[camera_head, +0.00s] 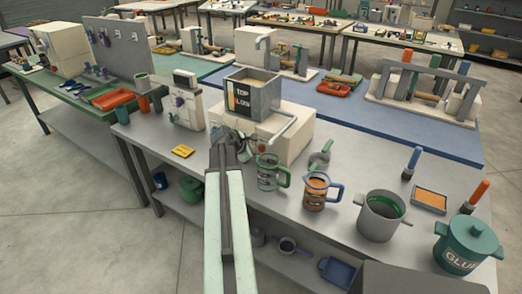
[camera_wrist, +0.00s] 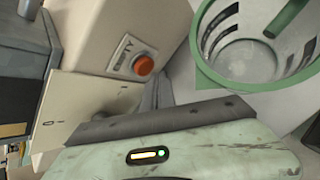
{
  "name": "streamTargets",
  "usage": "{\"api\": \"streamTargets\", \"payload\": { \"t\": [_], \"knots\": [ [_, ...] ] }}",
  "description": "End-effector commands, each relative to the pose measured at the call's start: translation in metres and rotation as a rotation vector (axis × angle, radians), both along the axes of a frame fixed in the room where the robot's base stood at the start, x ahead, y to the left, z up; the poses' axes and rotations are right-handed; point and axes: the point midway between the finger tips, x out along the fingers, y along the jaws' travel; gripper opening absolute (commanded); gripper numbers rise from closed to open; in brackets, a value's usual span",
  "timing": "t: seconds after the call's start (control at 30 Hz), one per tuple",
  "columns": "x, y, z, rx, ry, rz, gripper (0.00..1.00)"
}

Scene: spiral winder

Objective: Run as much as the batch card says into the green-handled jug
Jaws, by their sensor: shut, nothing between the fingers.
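The green-handled jug (camera_head: 268,173) stands upright on the grey bench in front of the cream machine (camera_head: 286,151). In the wrist view the clear jug (camera_wrist: 248,62) has a green rim, dark side marks and no visible contents. My gripper (camera_head: 235,140) is shut and empty, left of the jug, by the machine's front. An orange button (camera_wrist: 144,65) is on the machine face below a small label that seems to read "EMPTY". A grey tank (camera_head: 263,102) on top is marked "TOP" and "LOW" and holds pale material. The yellow card (camera_head: 183,151) is too small to read.
A grey pot (camera_head: 378,222), an orange-topped tray (camera_head: 430,201) and a green glue pot (camera_head: 466,246) stand further right. A small dispenser (camera_head: 187,105) stands left of the machine.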

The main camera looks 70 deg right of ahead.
Motion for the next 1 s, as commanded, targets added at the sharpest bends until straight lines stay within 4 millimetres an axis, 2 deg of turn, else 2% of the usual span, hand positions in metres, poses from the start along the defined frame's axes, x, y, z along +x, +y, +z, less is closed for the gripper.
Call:
{"api": "streamTargets", "payload": {
  "t": [1.0],
  "knots": [
    [-0.002,-0.011,0.0,0.0,0.0,0.0,0.0]
  ]
}}
